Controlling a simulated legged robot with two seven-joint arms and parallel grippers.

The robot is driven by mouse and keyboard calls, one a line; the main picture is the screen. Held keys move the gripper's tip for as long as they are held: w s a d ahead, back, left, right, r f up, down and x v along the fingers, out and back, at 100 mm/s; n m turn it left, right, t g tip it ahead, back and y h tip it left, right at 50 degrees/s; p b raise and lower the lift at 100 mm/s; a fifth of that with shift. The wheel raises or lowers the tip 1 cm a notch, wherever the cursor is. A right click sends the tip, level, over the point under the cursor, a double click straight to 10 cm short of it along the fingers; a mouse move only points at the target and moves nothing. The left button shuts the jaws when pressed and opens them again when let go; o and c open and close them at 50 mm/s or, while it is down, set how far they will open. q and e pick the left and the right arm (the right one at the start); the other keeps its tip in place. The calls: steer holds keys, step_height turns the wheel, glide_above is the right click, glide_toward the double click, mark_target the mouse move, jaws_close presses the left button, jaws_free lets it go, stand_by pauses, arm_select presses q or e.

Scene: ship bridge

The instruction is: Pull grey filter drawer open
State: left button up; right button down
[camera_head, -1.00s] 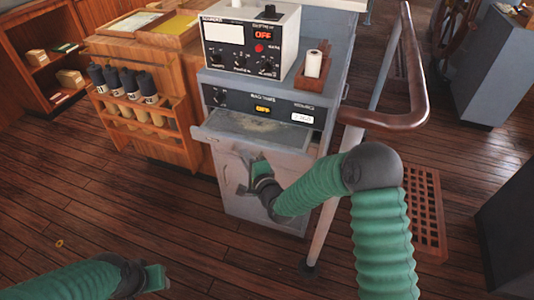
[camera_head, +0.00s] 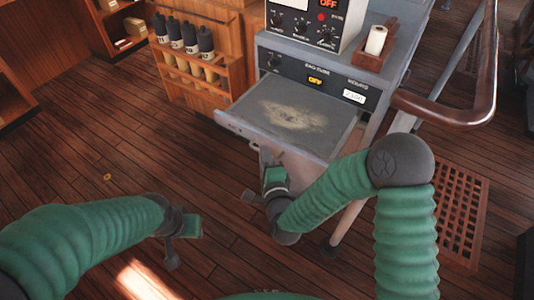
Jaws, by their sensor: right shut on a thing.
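The grey filter drawer (camera_head: 335,132) sticks well out of the grey cabinet, under the panel with the orange OFF display. Its flat inside shows a pale dusty patch. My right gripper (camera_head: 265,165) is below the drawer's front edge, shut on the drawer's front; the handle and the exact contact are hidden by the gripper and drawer. My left gripper (camera_head: 190,226) hangs over the floor at lower left, apart from the drawer, with nothing visible in it; its jaws are too unclear to judge.
A wooden rack of dark-capped bottles (camera_head: 190,50) stands left of the cabinet. A railing (camera_head: 460,110) with its post runs close to the right of my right arm. A wooden floor grating (camera_head: 462,215) lies at right.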

steer(key=shift+s+a+f, duration=0.25)
steer(key=shift+a, duration=0.05)
steer(key=c, duration=1.6)
jaws_free()
steer(key=shift+o, duration=0.4)
steer(key=shift+a+r, duration=0.1)
steer(key=p+v, duration=0.7)
steer(key=v, duration=0.5)
steer(key=shift+p, duration=0.35)
